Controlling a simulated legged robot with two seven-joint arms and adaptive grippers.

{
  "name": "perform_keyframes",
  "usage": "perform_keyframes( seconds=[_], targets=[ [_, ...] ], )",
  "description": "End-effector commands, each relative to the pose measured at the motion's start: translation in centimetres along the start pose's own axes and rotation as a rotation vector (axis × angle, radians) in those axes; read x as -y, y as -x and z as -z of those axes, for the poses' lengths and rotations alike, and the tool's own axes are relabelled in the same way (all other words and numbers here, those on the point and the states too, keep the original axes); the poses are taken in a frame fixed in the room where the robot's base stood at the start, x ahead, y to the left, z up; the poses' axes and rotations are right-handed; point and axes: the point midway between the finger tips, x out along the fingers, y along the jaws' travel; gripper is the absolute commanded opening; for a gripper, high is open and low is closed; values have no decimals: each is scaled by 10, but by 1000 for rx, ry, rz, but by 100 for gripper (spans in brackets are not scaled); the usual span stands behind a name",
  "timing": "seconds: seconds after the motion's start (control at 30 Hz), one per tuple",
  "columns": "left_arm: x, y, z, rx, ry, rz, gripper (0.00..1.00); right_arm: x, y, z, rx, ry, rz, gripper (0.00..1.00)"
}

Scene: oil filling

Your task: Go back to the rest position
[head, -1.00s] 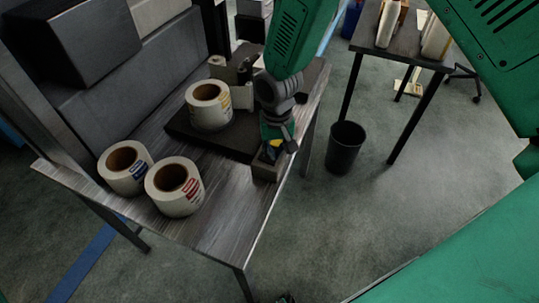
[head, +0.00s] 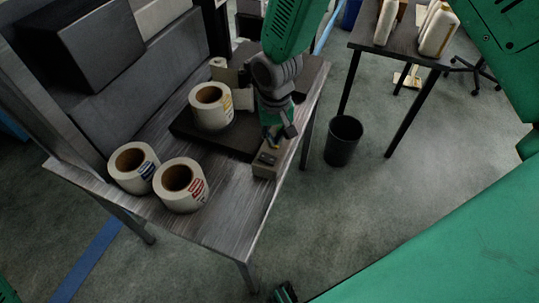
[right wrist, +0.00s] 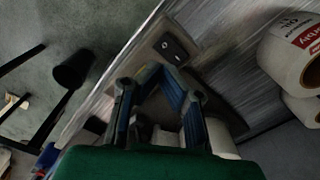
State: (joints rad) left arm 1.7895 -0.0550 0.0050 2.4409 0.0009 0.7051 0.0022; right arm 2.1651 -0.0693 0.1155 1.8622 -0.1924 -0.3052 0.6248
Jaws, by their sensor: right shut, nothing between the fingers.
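My right gripper (head: 271,137) comes down from the top of the head view over the right edge of the metal table (head: 215,225). Its fingers are shut with nothing between them, just above a small switch box (head: 267,166). In the right wrist view the blue-edged fingers (right wrist: 153,72) meet near the same box, whose dark switch (right wrist: 172,48) shows just beyond them. I cannot tell whether they touch it. My left gripper is not in view.
Two label rolls (head: 180,200) (head: 122,178) stand at the table's front left. Another roll (head: 201,119) stands on a dark platform (head: 235,148). A black bin (head: 342,145) stands on the floor, near a second table (head: 409,50).

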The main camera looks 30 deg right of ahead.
Motion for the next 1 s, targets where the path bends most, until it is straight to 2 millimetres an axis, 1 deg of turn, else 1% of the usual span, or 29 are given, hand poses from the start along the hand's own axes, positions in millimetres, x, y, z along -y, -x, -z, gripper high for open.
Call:
perform_keyframes(
  seconds=[0.27,0.33,0.4,0.47,0.5,0.57,0.6,0.67,0.7,0.83,0.9,0.97,1.0],
  targets=[
    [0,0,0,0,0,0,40,2,0,-1,-1,1,-1,0],
    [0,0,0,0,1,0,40,-2,-5,-5,5,5,1,0],
    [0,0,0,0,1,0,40,-9,-18,-17,15,17,10,0],
    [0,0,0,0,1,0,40,-20,-37,-36,27,38,23,0],
    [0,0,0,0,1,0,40,-29,-51,-54,35,56,33,0],
    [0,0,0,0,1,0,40,-46,-72,-83,42,84,49,0],
    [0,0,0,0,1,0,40,-59,-85,-103,43,106,55,0],
    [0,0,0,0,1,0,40,-77,-98,-133,43,135,60,0],
    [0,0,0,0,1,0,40,-88,-104,-151,39,155,60,0],
    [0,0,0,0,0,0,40,-121,-112,-205,28,214,40,0],
    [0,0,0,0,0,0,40,-139,-111,-230,22,247,20,0],
    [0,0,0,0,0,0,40,-153,-108,-251,19,279,2,0],
    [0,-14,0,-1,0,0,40,-150,-121,-245,0,290,3,0]
  ],
)
